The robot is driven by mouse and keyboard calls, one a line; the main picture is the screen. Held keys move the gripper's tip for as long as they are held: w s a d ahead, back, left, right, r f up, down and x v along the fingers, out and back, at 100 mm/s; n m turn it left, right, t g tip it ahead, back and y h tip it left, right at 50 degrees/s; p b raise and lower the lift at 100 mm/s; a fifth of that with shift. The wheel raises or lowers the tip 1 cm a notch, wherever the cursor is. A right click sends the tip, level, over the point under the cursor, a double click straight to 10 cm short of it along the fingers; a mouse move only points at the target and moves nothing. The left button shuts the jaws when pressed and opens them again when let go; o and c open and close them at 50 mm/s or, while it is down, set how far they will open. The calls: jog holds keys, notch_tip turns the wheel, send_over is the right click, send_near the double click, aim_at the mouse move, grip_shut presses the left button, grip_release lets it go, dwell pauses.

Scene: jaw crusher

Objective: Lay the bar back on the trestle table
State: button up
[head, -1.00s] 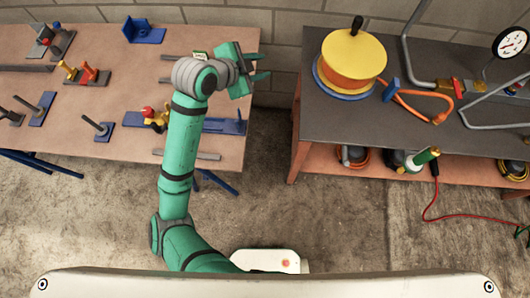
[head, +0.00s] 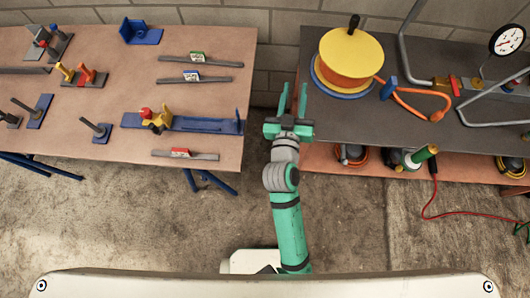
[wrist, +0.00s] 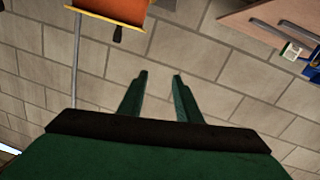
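The trestle table (head: 80,95) stands at the left. Three grey bars lie flat on its right part: one with a green tag (head: 197,57), one with a blue tag (head: 191,75), and one with a red tag (head: 180,153) near the front edge. I cannot tell from the frames which is the task's bar. My gripper (head: 293,90) is off the table's right edge, over the gap beside the dark bench. Its two fingers are apart with nothing between them, also in the wrist view (wrist: 160,76).
A blue fixture with yellow and red parts (head: 205,125) lies between the bars. The dark bench (head: 330,115) at right holds a yellow and orange reel (head: 350,58), close to my gripper's right. Several stands and blocks occupy the table's left. A block wall rises behind.

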jog(key=s+a+f+n+g+y, duration=0.15)
jog(key=s+f, duration=0.25)
jog(key=s, duration=0.4)
jog(key=s+a+f+n+y, duration=0.1)
jog(key=s+f+n+y, duration=0.1)
jog(key=s+f, duration=0.45)
jog(key=s+a+r+m, duration=0.1)
jog(key=s+a, duration=0.2)
jog(key=s, duration=0.6)
jog(key=s+a+r+m, duration=0.1)
jog(key=s+a+m, duration=0.1)
jog(key=s, duration=0.7)
jog(key=shift+s+a+r, duration=0.15)
jog(key=shift+a+r, duration=0.15)
jog(key=shift+a, duration=0.15)
jog(key=shift+m+g+h, duration=0.25)
